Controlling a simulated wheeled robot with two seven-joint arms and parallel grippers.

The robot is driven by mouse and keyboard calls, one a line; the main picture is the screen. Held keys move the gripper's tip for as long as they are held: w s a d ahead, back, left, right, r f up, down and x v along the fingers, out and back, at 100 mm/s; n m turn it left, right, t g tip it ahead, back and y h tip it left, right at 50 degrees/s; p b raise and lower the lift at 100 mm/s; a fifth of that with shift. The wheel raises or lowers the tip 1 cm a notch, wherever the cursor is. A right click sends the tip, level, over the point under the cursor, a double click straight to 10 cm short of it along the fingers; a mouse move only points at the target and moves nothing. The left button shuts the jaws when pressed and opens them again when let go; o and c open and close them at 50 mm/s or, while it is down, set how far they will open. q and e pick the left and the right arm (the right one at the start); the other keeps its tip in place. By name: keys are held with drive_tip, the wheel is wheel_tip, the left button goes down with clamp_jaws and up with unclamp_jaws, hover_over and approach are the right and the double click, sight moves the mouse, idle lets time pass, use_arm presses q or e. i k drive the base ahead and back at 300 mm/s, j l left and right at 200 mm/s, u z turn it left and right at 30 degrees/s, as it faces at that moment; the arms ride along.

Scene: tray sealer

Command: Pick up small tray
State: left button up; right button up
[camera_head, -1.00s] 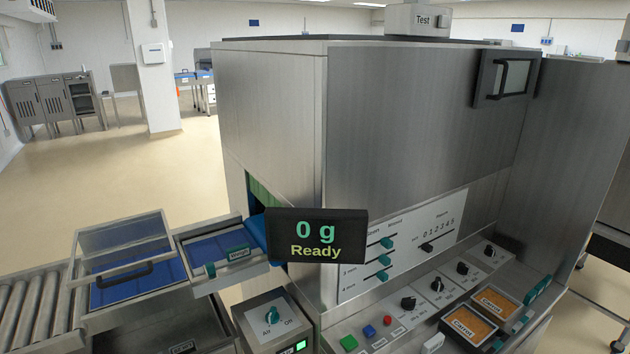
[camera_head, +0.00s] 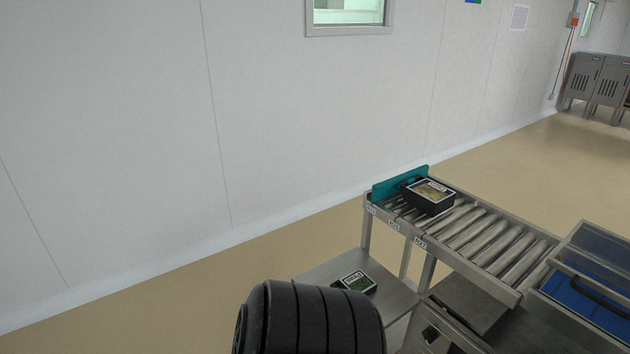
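A small dark tray (camera_head: 356,282) with a green-printed label lies on the low metal side shelf, just above and right of my own dark ribbed part at the bottom of the picture. A larger black tray (camera_head: 429,196) with a brownish label rests on the roller conveyor, close to its teal end stop. I cannot tell which of the two the task means, though the one on the shelf looks smaller. Neither of my grippers shows in the head view.
The roller conveyor (camera_head: 490,238) runs toward the lower right to a clear-lidded section (camera_head: 590,285) with a blue bed. The teal end stop (camera_head: 399,183) closes its far end. The metal shelf (camera_head: 318,272) sits lower, beside the conveyor legs. Open floor lies between shelf and wall.

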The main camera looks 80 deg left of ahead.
sight(357, 281)
drive_tip(key=u, duration=2.35)
